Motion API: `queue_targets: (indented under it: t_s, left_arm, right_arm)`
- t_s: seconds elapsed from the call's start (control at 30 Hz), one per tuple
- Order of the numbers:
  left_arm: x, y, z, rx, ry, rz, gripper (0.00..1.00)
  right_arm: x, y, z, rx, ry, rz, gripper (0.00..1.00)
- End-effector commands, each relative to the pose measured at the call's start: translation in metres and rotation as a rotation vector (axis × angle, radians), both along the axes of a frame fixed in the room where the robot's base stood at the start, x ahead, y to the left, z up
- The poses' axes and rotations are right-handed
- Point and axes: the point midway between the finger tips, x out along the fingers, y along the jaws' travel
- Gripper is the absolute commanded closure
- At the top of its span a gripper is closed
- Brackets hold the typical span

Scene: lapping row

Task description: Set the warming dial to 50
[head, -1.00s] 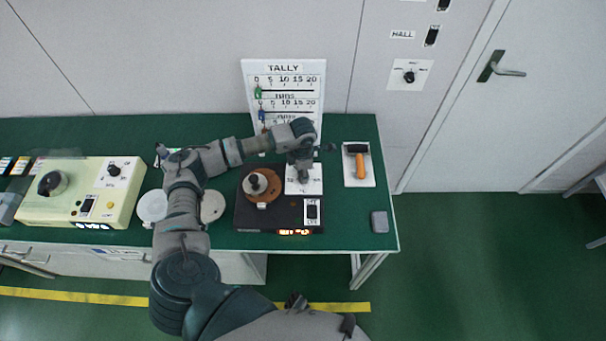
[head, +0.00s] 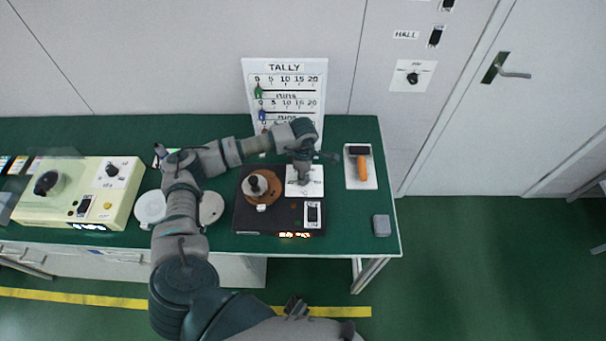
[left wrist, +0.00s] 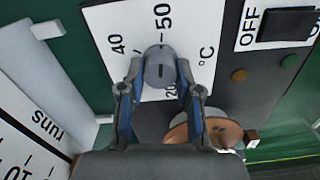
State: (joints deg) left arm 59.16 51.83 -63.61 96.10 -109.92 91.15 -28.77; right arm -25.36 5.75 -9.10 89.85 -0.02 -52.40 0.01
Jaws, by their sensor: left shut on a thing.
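The warming dial (left wrist: 159,66) is a grey round knob on a white scale plate (left wrist: 105,22) marked in °C. The plate also shows in the head view (head: 313,188), on the right part of a dark hot-plate unit (head: 250,219). My left gripper (left wrist: 159,74) is shut on the dial, one finger on each side. In the head view the left gripper (head: 302,178) reaches down over the plate and hides most of the dial. The 50 mark is just beyond the knob, with 40 to its left. The knob's pointer is too unclear to read exactly.
The unit's OFF/ON switch (left wrist: 287,24) and a brown round piece (head: 267,199) are close to the dial. A tally board (head: 285,75) stands behind.

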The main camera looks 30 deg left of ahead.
Motion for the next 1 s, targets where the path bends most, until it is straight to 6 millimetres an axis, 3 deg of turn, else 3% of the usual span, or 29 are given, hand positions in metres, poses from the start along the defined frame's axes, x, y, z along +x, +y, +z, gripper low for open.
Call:
queue_targets:
  t_s: [0.17, 0.2, 0.27, 0.3, 0.67, 0.77, 1.0]
  left_arm:
    - [0.004, 0.0, 0.003, -0.002, -0.013, 0.002, 1.0]
    - [0.003, 0.0, 0.003, -0.002, -0.013, 0.002, 0.59]
    - [0.003, -0.001, 0.003, -0.003, -0.012, 0.002, 0.44]
    - [0.003, -0.001, 0.002, -0.002, -0.011, 0.002, 0.41]
    - [0.001, 0.0, 0.007, -0.001, -0.007, 0.002, 0.41]
    - [0.001, 0.0, 0.022, -0.001, -0.007, 0.002, 0.41]
    - [0.002, 0.0, 0.075, -0.003, -0.009, 0.0, 0.41]
  right_arm:
    - [0.0, 0.0, 0.0, 0.0, 0.0, 0.0, 0.6]
    - [0.0, 0.0, 0.0, 0.0, 0.0, 0.0, 0.6]
    - [0.0, 0.0, 0.0, 0.0, 0.0, 0.0, 0.6]
    - [0.0, 0.0, 0.0, 0.0, 0.0, 0.0, 0.6]
    - [-0.001, 0.001, 0.0, 0.002, -0.004, 0.001, 0.6]
    - [-0.001, 0.0, 0.0, 0.001, -0.003, 0.001, 0.6]
    - [0.0, 0.0, 0.0, 0.002, -0.003, 0.0, 0.6]
